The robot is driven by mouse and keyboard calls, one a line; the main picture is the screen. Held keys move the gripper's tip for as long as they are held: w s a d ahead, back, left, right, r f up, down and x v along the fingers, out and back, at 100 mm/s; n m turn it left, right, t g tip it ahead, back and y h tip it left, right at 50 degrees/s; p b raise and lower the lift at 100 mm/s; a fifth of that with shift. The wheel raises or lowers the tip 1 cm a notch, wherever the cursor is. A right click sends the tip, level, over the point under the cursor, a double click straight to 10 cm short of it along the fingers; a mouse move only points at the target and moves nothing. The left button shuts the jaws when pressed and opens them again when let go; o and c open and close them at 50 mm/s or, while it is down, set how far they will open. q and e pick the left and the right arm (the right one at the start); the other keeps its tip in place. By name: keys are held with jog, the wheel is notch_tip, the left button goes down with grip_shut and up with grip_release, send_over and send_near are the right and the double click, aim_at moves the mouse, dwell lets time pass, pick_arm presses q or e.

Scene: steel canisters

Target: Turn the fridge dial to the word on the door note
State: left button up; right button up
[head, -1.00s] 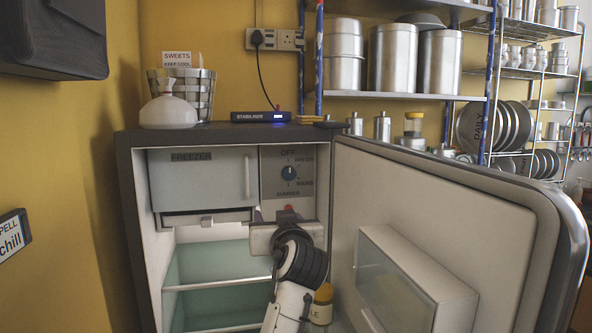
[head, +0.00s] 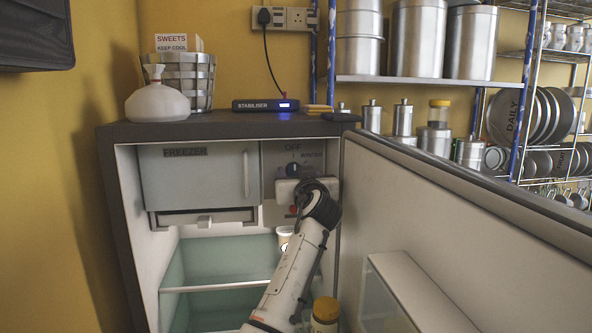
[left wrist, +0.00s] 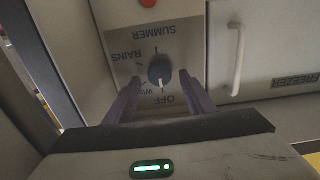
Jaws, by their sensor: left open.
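The fridge dial (head: 293,170) is a dark blue knob on the grey panel beside the freezer compartment. In the left wrist view the dial (left wrist: 160,69) appears upside down, with OFF, RAINS, SUMMER and a partly hidden word around it. Its white mark points towards OFF or just beside it. In the head view OFF and WINTER are readable. My left gripper (head: 300,186) is open in front of the panel. In the left wrist view its fingers (left wrist: 160,88) stand either side of the dial, apparently apart from it. No door note is visible. My right gripper is out of view.
The freezer compartment (head: 199,178) is left of the panel. The open fridge door (head: 480,240) stands close on the right.

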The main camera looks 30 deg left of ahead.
pick_arm(q)
jog(key=shift+w+a, duration=0.35)
jog(key=shift+w, duration=0.1)
jog(key=c, duration=1)
